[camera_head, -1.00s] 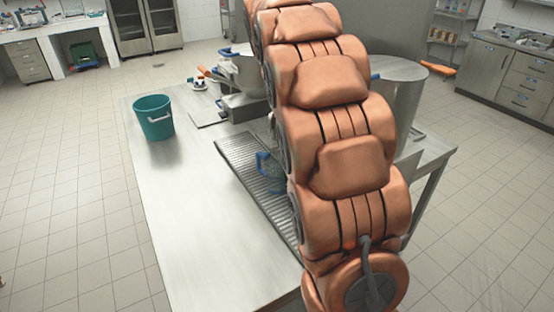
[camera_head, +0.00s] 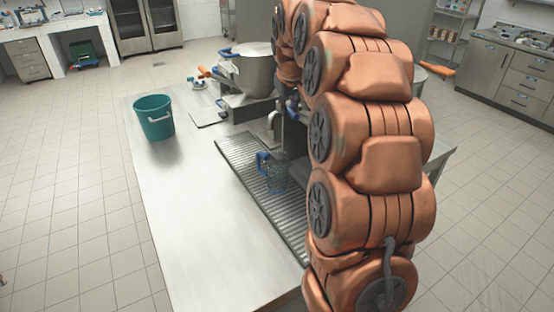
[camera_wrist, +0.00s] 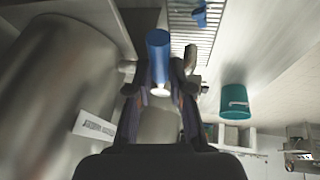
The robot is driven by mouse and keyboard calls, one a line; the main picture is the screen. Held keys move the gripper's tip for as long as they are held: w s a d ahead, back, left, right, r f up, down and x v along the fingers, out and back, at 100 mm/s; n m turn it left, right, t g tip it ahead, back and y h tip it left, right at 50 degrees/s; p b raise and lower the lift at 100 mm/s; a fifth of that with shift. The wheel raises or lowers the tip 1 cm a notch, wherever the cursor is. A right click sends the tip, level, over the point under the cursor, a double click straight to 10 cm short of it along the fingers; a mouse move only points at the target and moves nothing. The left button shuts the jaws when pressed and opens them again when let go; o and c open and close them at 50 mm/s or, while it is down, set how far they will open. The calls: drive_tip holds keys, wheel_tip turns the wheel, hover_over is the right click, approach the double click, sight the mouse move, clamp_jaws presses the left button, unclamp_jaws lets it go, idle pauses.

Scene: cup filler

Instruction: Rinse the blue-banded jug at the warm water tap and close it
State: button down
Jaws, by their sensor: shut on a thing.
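The jug (camera_head: 277,175) stands on the ribbed drip grate (camera_head: 240,150) in the head view. It has a see-through body and a blue handle on its left side. A blue part of it seems to show over the grate in the wrist view (camera_wrist: 199,17). My gripper (camera_wrist: 158,85) is shut on a blue cylindrical handle (camera_wrist: 158,48), which looks like the tap's handle. Which tap it belongs to cannot be told. The spout and any water are not clearly visible. My arm hides much of the dispenser in the head view.
A teal bucket (camera_head: 154,117) stands on the steel table (camera_head: 185,215) to the left. A steel pot (camera_head: 250,72) stands behind the grate. In the wrist view, a large steel tank (camera_wrist: 50,85) with a label plate (camera_wrist: 95,127) is close on the left. The table's front left is clear.

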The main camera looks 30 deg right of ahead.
drive_tip(key=shift+d+n+y, duration=0.3)
drive_tip(key=shift+d+n, duration=0.1)
drive_tip(key=shift+n, duration=0.4)
drive_tip(key=shift+s+d, duration=0.1)
drive_tip(key=c, duration=1.2)
unclamp_jaws()
drive_tip(key=shift+d, duration=0.15)
drive_tip(key=shift+o, duration=1.3)
drive_tip(key=v, duration=1.2)
drive_tip(key=shift+s, duration=0.15)
drive_tip(key=shift+f, duration=0.1)
